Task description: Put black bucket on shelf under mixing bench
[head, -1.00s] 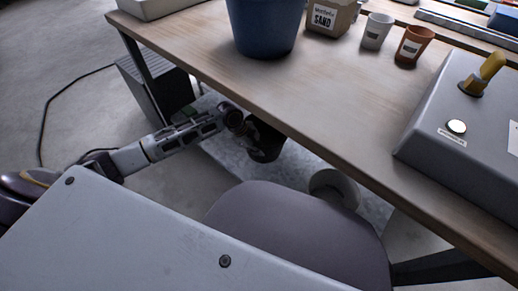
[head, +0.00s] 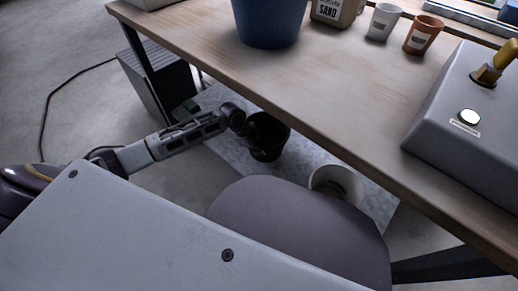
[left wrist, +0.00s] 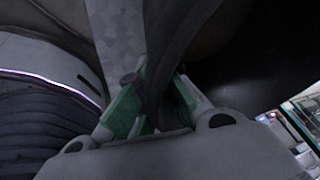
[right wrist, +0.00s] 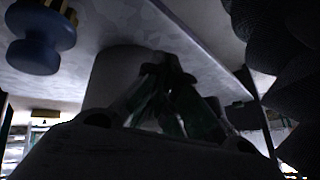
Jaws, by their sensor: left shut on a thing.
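The black bucket (head: 268,138) is in the head view, below the front edge of the mixing bench (head: 300,90) and in front of the pale lower shelf (head: 212,100). My left gripper (head: 247,122) is shut on its wall; the dark wall also shows between the green finger pads in the left wrist view (left wrist: 158,95). Whether the bucket's base touches the shelf I cannot tell. My right gripper (right wrist: 165,72) shows in the right wrist view with its fingertips together and nothing clear between them. It is hidden in the head view.
A white bucket (head: 322,181) stands on the shelf to the right of the black one. A dark ribbed box (head: 165,85) is at the left. On the bench are a blue bucket (head: 268,22), two cups (head: 382,22) and a grey control box (head: 465,120).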

